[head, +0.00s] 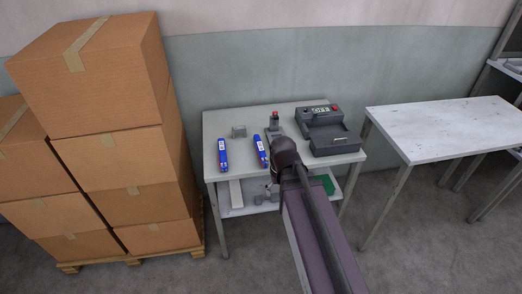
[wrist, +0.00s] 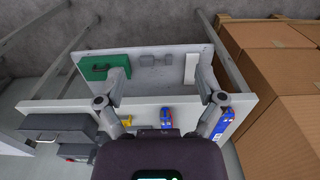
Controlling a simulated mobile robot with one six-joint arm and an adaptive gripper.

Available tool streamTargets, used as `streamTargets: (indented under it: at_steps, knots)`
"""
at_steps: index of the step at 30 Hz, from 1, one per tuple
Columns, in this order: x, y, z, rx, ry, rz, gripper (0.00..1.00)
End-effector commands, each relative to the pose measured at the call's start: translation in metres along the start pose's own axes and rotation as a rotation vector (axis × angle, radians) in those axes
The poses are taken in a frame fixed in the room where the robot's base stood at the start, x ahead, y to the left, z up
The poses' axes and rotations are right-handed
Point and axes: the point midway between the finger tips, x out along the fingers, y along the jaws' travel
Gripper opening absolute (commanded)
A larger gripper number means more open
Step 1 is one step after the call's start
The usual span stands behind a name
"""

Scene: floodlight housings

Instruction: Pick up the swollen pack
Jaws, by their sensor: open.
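Two blue packs with white labels lie on the grey table (head: 240,125). The left pack (head: 222,154) lies apart from the right pack (head: 261,150), which is slightly tilted beside my arm. In the wrist view the right pack (wrist: 166,118) is partly hidden behind my gripper's body, and the left pack (wrist: 222,125) shows beside one finger. I cannot tell which pack is swollen. My gripper (wrist: 162,75) is open and empty, its fingers spread wide over the table's front edge. In the head view it is largely hidden by my arm.
A dark grey device (head: 328,130) with a red button stands at the table's right. A green case (wrist: 97,67) lies on the lower shelf. Stacked cartons (head: 130,160) stand left; an empty white table (head: 445,125) stands right.

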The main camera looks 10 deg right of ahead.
Motion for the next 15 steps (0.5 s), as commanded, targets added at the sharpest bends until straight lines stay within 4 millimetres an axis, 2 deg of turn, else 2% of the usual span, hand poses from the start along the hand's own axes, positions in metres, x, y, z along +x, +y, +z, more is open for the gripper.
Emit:
streamTargets:
  at_steps: [8, 15]
  knots:
    - [-0.012, 0.000, -0.087, -0.011, 0.000, 0.000, 0.89]
    - [-0.024, -0.001, -0.181, -0.024, 0.000, 0.000, 0.89]
